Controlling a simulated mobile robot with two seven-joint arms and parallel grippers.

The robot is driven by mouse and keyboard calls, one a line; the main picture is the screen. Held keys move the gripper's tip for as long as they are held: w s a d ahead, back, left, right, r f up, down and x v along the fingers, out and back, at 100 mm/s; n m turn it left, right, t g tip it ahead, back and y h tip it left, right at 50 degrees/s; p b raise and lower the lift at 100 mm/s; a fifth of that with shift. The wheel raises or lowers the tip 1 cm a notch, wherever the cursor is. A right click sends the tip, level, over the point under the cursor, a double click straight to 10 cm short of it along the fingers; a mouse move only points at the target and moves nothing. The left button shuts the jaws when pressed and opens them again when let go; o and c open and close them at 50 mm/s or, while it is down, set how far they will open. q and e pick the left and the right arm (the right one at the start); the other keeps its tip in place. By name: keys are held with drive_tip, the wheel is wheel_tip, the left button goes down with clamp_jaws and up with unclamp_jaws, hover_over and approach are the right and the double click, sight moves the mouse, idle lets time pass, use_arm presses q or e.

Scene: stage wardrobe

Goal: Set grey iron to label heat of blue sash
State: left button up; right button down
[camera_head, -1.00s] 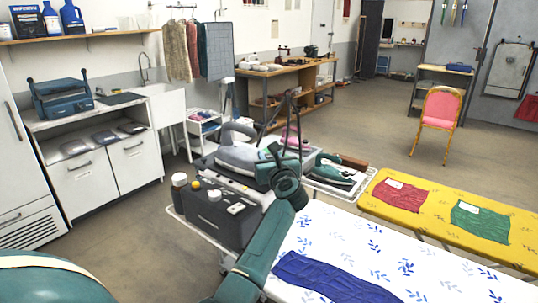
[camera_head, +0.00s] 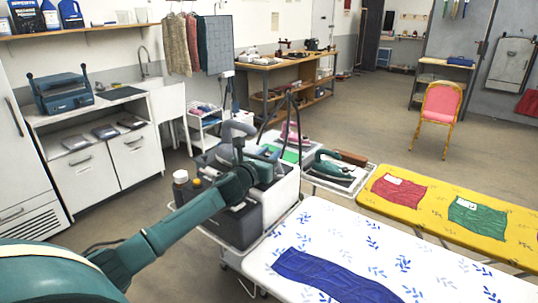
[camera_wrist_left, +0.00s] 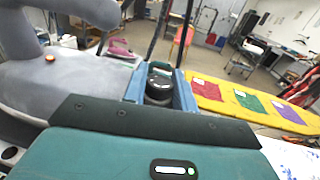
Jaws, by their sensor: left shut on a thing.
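The grey iron (camera_head: 238,131) stands on a dark and white station left of the ironing board; my left arm hides much of it in the head view. Its grey body (camera_wrist_left: 60,85) fills the left of the left wrist view. My left gripper (camera_head: 264,166) is beside the iron. In the left wrist view its blue fingers (camera_wrist_left: 160,86) are shut on a round dark knob (camera_wrist_left: 158,80); I cannot tell which appliance it belongs to. The blue sash (camera_head: 335,278) lies on the white leaf-patterned board (camera_head: 400,245); no label shows on it. My right gripper is out of view.
A teal iron (camera_head: 330,165) stands on a side stand, with a pink iron (camera_head: 291,133) behind. A yellow board (camera_head: 435,212) holds a red cloth (camera_head: 400,190) and a green cloth (camera_head: 477,217). Open floor lies around a pink chair (camera_head: 442,108).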

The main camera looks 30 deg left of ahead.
use_arm(q)
drive_tip(key=shift+a+r+m+h, duration=0.1)
drive_tip(key=shift+m+h, duration=0.5)
drive_tip(key=shift+h, duration=0.6)
drive_tip(key=o, duration=0.9)
drive_tip(key=shift+s, duration=0.1)
drive_tip(key=shift+s, duration=0.4)
drive_tip(key=s, duration=0.3)
drive_tip(key=s+b, duration=0.1)
drive_tip(key=s, duration=0.3)
drive_tip(key=s+b, duration=0.1)
drive_tip(key=s, duration=0.3)
drive_tip(key=shift+a, duration=0.4)
drive_tip(key=shift+s, duration=0.55)
drive_tip(key=shift+o, duration=0.3)
